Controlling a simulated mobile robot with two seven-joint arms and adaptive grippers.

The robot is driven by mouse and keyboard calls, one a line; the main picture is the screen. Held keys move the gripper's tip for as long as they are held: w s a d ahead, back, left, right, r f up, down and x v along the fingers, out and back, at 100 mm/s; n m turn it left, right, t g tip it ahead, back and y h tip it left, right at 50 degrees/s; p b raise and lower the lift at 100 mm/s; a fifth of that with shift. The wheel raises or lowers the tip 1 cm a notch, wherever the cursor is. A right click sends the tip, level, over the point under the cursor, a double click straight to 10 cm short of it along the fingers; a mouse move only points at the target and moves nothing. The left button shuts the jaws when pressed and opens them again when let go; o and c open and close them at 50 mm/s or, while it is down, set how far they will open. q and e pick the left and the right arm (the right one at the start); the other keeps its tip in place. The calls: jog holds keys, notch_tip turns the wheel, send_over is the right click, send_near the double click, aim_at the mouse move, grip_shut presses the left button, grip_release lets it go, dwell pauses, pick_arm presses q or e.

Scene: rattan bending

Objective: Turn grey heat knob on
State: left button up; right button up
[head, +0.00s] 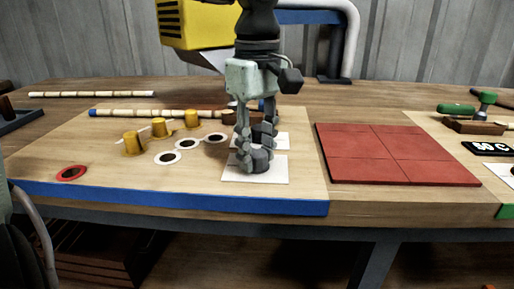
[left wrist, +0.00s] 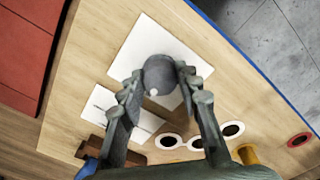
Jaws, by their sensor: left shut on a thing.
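The grey heat knob (head: 262,160) stands on a white card (head: 279,178) near the front blue edge of the wooden board. My left gripper (head: 254,153) comes down from above with its fingers around the knob, shut on it. In the left wrist view the round knob (left wrist: 159,74) with a pale dot sits between the fingertips (left wrist: 157,84). A second white card (head: 281,141) lies just behind, partly hidden by the gripper. My right gripper is not in view.
Yellow pegs (head: 132,143) and white rings with dark holes (head: 168,158) are left of the gripper. A rattan pole (head: 130,113) lies behind. A red tiled mat (head: 398,153) is on the right, with a "50 C" display (head: 488,148) beyond it.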

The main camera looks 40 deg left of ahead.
aim_at(257, 153)
pick_arm(q)
jog(key=shift+m, duration=0.4)
jog(key=o, duration=1.2)
jog(key=shift+c, duration=0.2)
notch_tip(257, 153, up, 12)
